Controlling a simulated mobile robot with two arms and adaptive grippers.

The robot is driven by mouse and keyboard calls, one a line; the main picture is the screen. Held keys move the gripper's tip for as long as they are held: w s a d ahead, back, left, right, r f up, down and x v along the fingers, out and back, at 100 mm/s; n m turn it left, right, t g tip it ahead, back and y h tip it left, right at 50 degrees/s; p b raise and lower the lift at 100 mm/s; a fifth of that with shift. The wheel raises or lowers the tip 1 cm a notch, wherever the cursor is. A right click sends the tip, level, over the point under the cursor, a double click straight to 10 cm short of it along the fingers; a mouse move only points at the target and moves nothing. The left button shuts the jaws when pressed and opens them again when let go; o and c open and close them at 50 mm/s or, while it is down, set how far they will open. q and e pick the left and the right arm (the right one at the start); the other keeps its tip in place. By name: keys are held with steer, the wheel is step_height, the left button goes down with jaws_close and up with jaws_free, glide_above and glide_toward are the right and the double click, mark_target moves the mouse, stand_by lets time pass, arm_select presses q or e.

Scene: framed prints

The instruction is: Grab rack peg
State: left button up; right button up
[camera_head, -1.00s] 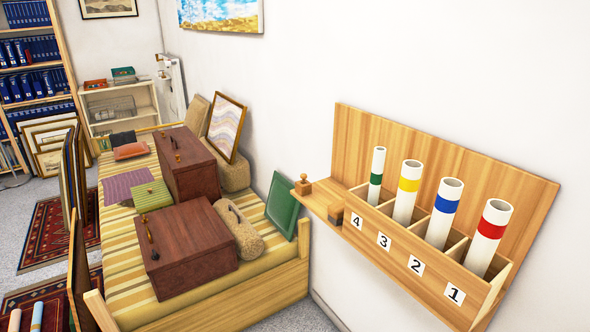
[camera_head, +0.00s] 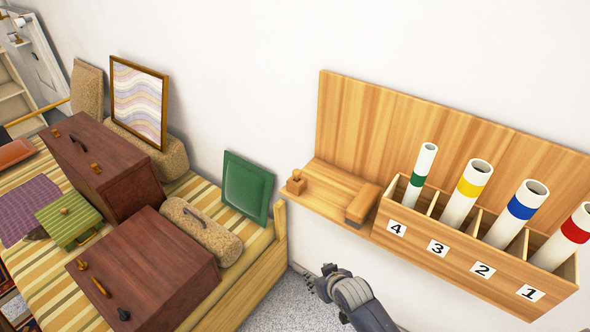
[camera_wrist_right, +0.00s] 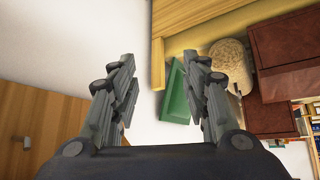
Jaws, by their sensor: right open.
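The wall rack (camera_head: 440,262) holds several white tubes with coloured bands in numbered slots. On the shelf at its left end stands a small wooden block with a knob (camera_head: 296,183), which looks like the peg. A larger wooden block (camera_head: 363,204) sits beside slot 4. My right gripper (camera_head: 324,276) is below and in front of the shelf, apart from both blocks. In the right wrist view my right gripper (camera_wrist_right: 163,78) has its fingers spread with nothing between them. A small wooden piece, perhaps the peg, shows at the left in that view (camera_wrist_right: 27,142). My left gripper is out of view.
A striped daybed (camera_head: 255,295) fills the left, bearing brown cases (camera_head: 143,275), a tan roll (camera_head: 200,228) and a green panel (camera_head: 247,187). A framed wavy print (camera_head: 138,103) leans by the wall. Grey floor shows between daybed and rack.

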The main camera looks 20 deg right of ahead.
steer(key=w+r+t+p, duration=0.15)
steer(key=w+r, duration=0.25)
steer(key=r, duration=1)
steer(key=t, duration=0.3)
glide_toward(298, 172)
steer(key=w+f, duration=0.1)
steer(key=w+f+p, duration=0.1)
steer(key=w, duration=0.1)
steer(key=shift+w+a+m, duration=0.15)
steer(key=shift+a+m, duration=0.05)
steer(key=shift+m, duration=0.1)
steer(key=shift+p+x, duration=0.6)
steer(key=shift+x, duration=2)
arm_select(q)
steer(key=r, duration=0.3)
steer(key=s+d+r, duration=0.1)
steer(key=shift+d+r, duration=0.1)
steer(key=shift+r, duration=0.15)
arm_select(e)
steer(key=shift+d+r, duration=0.1)
steer(key=shift+c, duration=0.3)
steer(key=c, duration=0.8)
